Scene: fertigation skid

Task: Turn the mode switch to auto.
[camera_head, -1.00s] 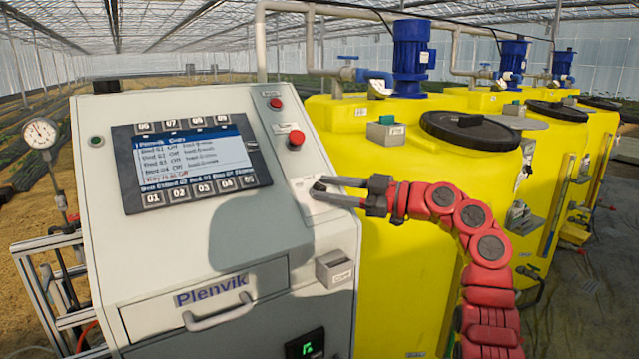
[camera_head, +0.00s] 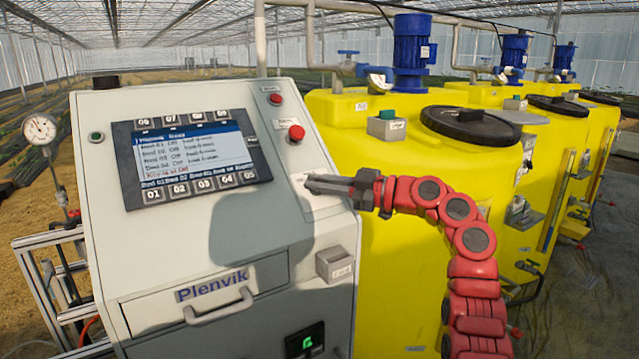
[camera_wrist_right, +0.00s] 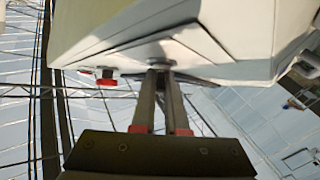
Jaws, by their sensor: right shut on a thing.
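The grey control cabinet (camera_head: 200,240) has a sloped panel with a lit screen (camera_head: 190,160). My right gripper (camera_head: 308,182) is at the light plate (camera_head: 322,204) on the panel's right side, below the red buttons. Its two fingers are close together, shut on the small mode switch, which they mostly hide. In the right wrist view, the fingertips (camera_wrist_right: 159,68) meet the panel at a small round grey base (camera_wrist_right: 158,48). The switch's pointing direction cannot be made out. My left gripper is not in view.
A red mushroom button (camera_head: 296,133) sits just above the gripper, with a smaller red button (camera_head: 275,99) higher up. A small grey box (camera_head: 335,264) juts out below. Yellow tanks (camera_head: 400,255) stand close behind my right arm.

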